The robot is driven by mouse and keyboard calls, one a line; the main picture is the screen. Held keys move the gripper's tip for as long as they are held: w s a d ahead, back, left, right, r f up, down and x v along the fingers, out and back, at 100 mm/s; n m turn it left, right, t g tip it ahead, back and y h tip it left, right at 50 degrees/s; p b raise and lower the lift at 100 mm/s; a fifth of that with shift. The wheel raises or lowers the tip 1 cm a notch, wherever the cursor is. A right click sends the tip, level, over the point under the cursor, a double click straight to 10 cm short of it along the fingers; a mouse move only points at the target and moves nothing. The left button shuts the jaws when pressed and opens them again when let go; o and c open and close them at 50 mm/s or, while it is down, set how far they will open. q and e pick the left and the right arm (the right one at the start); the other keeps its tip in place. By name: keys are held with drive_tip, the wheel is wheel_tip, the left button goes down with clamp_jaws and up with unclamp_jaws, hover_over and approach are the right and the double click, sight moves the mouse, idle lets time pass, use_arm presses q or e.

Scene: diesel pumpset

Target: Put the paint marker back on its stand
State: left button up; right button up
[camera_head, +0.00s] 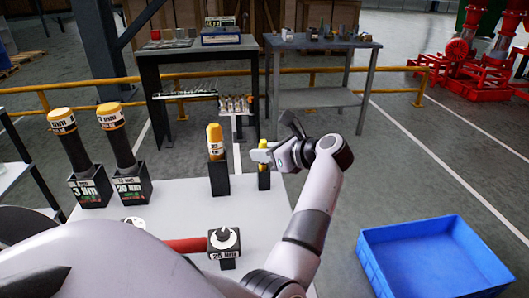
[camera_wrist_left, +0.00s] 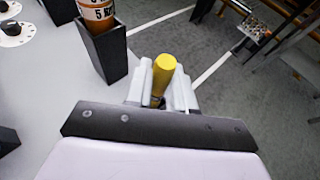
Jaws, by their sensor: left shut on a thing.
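The paint marker, a slim yellow stick (camera_head: 263,143), is between the fingers of my left gripper (camera_head: 259,155). The gripper reaches it from the right and is shut on it. In the left wrist view the marker's round yellow end (camera_wrist_left: 163,68) stands up between the pale fingers (camera_wrist_left: 160,88). A small black stand (camera_head: 264,181) is directly below the marker at the white table's far right corner. The marker's lower part lines up with the stand's top. I cannot tell whether it is seated in it. My right gripper is not in view.
An orange-topped tool in a black holder (camera_head: 219,178) stands close on the left. Two larger orange-topped tools (camera_head: 68,145) (camera_head: 119,138) stand further left. A dial block (camera_head: 225,240) and a red bar (camera_head: 186,245) are nearer. A blue crate (camera_head: 440,258) lies on the floor.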

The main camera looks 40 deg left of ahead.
use_arm(q)
drive_tip(key=shift+w+d+f+b, duration=0.1)
drive_tip(key=shift+d+f+b, duration=0.15)
drive_tip(key=shift+f+b, duration=0.25)
drive_tip(key=o, duration=1)
